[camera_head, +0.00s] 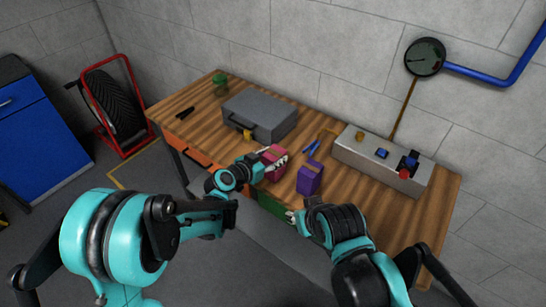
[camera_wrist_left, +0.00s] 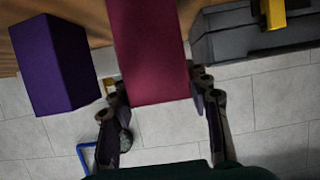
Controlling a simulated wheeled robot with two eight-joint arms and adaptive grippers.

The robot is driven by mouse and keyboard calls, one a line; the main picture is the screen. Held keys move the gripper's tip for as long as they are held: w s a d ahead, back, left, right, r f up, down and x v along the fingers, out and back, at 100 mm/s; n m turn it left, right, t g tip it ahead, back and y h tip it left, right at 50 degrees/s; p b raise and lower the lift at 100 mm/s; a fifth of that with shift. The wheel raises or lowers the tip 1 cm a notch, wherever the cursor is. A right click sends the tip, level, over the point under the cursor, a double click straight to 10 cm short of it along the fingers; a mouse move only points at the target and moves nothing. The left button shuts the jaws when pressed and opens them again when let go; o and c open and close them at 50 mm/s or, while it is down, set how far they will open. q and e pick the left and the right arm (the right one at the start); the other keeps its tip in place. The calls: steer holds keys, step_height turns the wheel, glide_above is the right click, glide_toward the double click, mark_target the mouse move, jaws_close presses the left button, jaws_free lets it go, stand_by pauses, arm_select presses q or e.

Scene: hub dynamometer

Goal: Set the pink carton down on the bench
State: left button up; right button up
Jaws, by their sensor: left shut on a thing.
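The pink carton (camera_head: 270,156) is at the front-middle of the wooden bench (camera_head: 230,165) in the head view. My left gripper (camera_head: 278,164) is shut on it. In the left wrist view the carton (camera_wrist_left: 150,50) lies between the two dark fingers, and its far end is out of frame. I cannot tell whether its underside touches the bench. My right gripper (camera_head: 294,214) is at the bench's front edge, small and partly hidden by its own arm, and its jaws cannot be made out.
A purple carton (camera_head: 309,178) stands close to the right of the pink one. A grey toolbox (camera_head: 260,114) lies behind it. Blue-handled pliers (camera_head: 312,148) and a grey control box (camera_head: 381,160) are farther right.

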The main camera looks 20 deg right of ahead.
arm_select(q)
steer(key=o, duration=0.8)
steer(key=shift+f, duration=0.25)
steer(key=o, duration=0.5)
steer(key=shift+c, duration=0.2)
steer(key=shift+r, duration=0.1)
steer(key=shift+r, duration=0.1)
steer(key=shift+s+a+r, duration=0.1)
steer(key=shift+a+r, duration=0.1)
steer(key=s+a+r+n+y+p, duration=0.1)
steer(key=s+a+r+n+y, duration=0.1)
steer(key=s+a, duration=0.6)
steer(key=s+a+r+n+g+y+p, duration=0.1)
steer(key=s+a+n+y, duration=0.4)
steer(key=a, duration=1)
steer(key=s+a+r+n+y+p, duration=0.1)
steer(key=s+a+r+n+y, duration=0.2)
steer(key=s+a, duration=0.8)
steer(key=shift+s+a+r+y, duration=0.3)
steer(key=shift+s+r+y, duration=0.1)
steer(key=shift+s+r, duration=0.15)
